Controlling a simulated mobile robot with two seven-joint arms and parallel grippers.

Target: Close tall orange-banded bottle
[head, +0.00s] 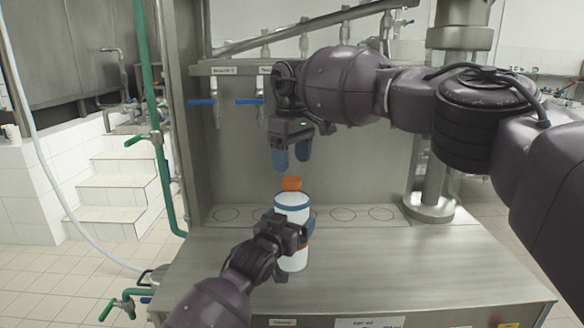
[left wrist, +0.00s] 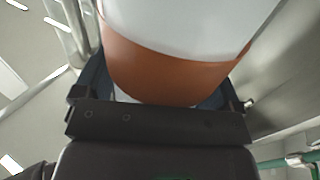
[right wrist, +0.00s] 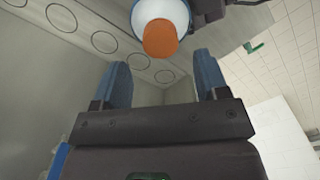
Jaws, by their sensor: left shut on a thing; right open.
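The white bottle (head: 292,208) stands upright over the steel counter, with a blue rim near its top and an orange band (left wrist: 170,72) low on its body. An orange cap (head: 292,183) sits at its top; it also shows in the right wrist view (right wrist: 160,38). My left gripper (head: 303,228) is shut around the bottle's body at the orange band. My right gripper (head: 292,160) is open and empty, its blue fingers pointing down just above the cap, apart from it. Whether the cap is seated tightly I cannot tell.
The steel counter (head: 390,270) has a row of marked circles (head: 343,214) along its back and is mostly clear. Blue-handled taps (head: 202,102) stick out from the back panel. A green pipe (head: 150,90) stands at left and a steel column (head: 435,180) at right.

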